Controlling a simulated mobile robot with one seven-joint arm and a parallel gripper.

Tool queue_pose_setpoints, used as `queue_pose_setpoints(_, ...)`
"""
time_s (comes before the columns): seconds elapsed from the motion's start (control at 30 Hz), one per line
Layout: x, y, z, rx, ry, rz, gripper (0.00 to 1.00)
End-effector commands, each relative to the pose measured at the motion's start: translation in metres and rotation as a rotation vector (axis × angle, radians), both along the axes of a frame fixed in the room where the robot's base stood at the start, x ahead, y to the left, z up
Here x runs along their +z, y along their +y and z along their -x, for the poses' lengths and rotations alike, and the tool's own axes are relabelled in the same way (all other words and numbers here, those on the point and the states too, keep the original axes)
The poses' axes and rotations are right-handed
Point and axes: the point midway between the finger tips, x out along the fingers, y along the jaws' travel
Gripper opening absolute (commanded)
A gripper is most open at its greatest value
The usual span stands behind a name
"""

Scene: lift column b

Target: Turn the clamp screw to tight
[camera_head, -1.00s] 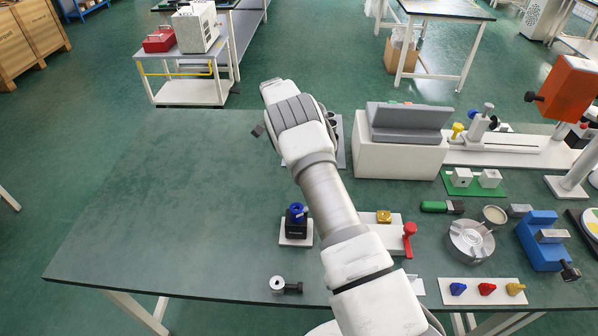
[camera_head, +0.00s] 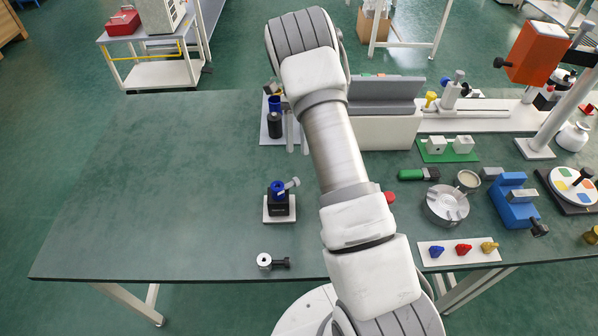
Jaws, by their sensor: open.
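Several knobbed fixtures are in view and I cannot tell surely which knob is the clamp screw. A blue-topped black block with a pale side screw (camera_head: 291,184) stands on a small white plate (camera_head: 268,219) left of my arm. In front of it lies a pale round collar (camera_head: 264,260) with a black screw (camera_head: 282,263). A blue vise (camera_head: 511,213) at right has a dark knob (camera_head: 539,229). My gripper (camera_head: 297,149) shows only as two pale fingers, apart and empty, beside my forearm; its body is hidden. It touches none of these.
A black cylinder (camera_head: 274,126) with a blue top stands on a plate left of the fingers. A white box with a grey top (camera_head: 385,95) stands right of my arm. An orange head (camera_head: 538,53) on a stand rises at right. The table's left half (camera_head: 150,180) is clear.

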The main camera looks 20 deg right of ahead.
Motion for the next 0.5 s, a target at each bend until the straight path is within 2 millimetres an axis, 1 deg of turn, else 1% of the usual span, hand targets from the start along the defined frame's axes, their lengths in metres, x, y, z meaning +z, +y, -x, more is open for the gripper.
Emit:
queue_pose_setpoints(0.03,0.01,-0.006,0.006,-0.017,-0.044,-0.046,0.62)
queue_pose_setpoints(0.2,0.027,-0.02,0.021,-0.06,-0.214,-0.175,0.62)
queue_pose_setpoints(0.33,0.041,-0.03,0.033,-0.095,-0.356,-0.24,0.62)
queue_pose_setpoints(0.5,0.059,-0.044,0.053,-0.146,-0.541,-0.277,0.62)
